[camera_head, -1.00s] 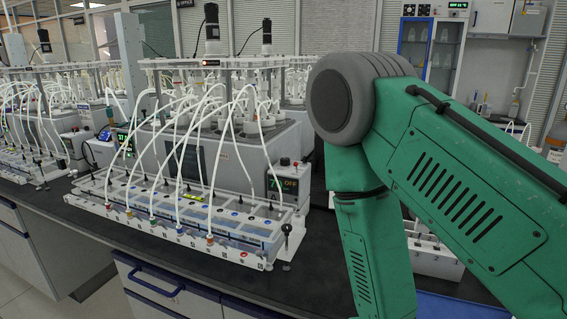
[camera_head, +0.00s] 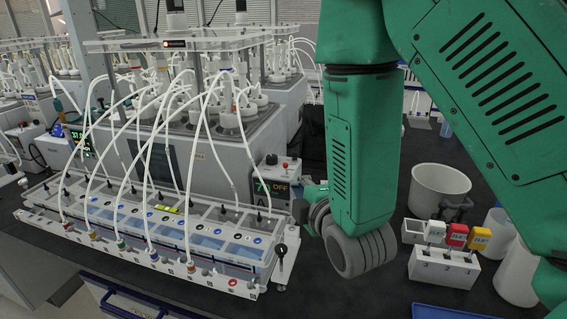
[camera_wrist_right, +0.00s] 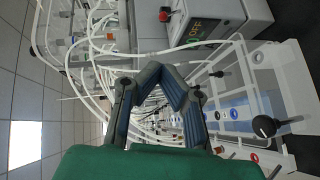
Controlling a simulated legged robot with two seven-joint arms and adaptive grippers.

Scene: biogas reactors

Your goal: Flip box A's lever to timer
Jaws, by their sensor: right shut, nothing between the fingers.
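Box A (camera_head: 276,178) is a small grey control box at the right end of the reactor bench, with a lit display showing OFF. A black knob (camera_head: 271,159) and a red button stand on its top; I cannot tell the lever's setting. The box also shows at the top of the right wrist view (camera_wrist_right: 232,18). My right gripper (camera_head: 300,211) is partly hidden by my arm, close to the front right of the box. In the right wrist view my right gripper (camera_wrist_right: 168,82) is shut and empty, apart from the box. My left gripper is not in view.
A long white tray rack (camera_head: 150,262) with tubes and a black ball knob (camera_head: 281,248) lies in front of the box. A white bucket (camera_head: 437,190), a rack with red and yellow pieces (camera_head: 443,268) and white containers stand at right. White hoses hang over the rack.

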